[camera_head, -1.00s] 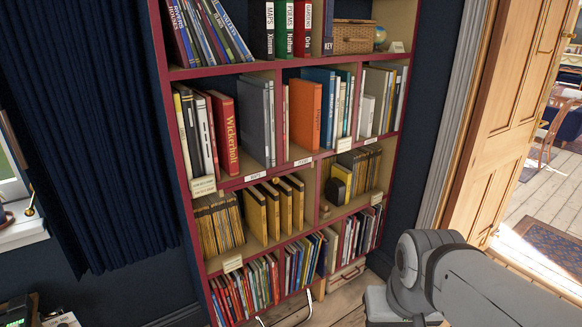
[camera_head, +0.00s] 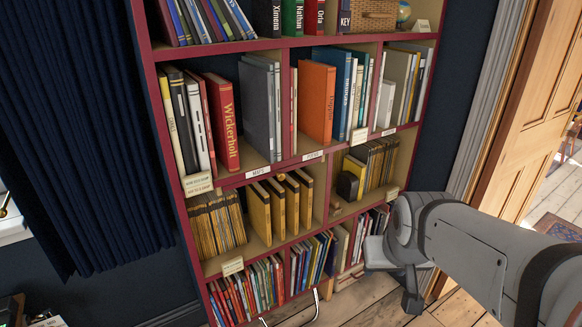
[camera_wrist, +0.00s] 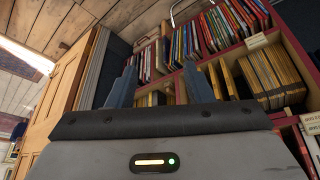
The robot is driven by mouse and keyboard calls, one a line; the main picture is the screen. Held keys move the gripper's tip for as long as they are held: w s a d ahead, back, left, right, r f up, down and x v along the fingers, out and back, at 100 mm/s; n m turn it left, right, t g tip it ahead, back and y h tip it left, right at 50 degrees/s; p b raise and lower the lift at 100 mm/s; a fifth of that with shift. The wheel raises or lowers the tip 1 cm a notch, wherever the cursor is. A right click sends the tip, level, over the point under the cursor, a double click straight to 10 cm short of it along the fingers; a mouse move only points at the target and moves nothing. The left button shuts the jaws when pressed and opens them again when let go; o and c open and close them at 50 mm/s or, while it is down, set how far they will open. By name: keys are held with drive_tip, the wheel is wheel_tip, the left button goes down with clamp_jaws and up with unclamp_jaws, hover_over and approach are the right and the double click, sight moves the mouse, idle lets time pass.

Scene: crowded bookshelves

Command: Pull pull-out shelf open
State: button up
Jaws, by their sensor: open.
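The red-edged bookcase (camera_head: 160,130) fills the middle of the head view. A red board (camera_head: 290,163) with white labels runs under the row of large books; a small brass knob (camera_head: 281,178) shows just below it. I cannot tell for certain whether this board is the pull-out shelf; nothing stands out far from the bookcase. My gripper (camera_wrist: 158,86) is open and empty in the wrist view, its two grey-blue fingers apart before the bookcase. In the head view my arm is at the lower right, apart from the board, and its fingers are hardly visible.
Curved metal handles (camera_head: 317,308) show low at the bookcase's base. Books and yellow folders (camera_head: 260,212) fill the compartments. A dark blue curtain (camera_head: 80,130) hangs at left. A wooden door (camera_head: 520,110) stands at right. Some wooden floor is clear below my arm.

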drive_tip(key=w+a+f+t+b, duration=0.2)
drive_tip(key=w+b, duration=0.1)
drive_tip(key=w, duration=0.3)
drive_tip(key=w+a+f+t+y+b, duration=0.1)
drive_tip(key=w+t+b, duration=0.1)
drive_tip(key=w, duration=0.4)
drive_tip(key=w+a+f+t+b, duration=0.2)
drive_tip(key=w+b, duration=0.1)
drive_tip(key=w, duration=0.4)
drive_tip(key=n+t+y+b, duration=0.3)
drive_tip(key=t+y+b, duration=0.2)
drive_tip(key=y+b, duration=0.2)
approach(281, 178)
drive_tip(key=x, duration=0.8)
drive_tip(key=shift+f, duration=0.15)
drive_tip(key=shift+c, duration=0.6)
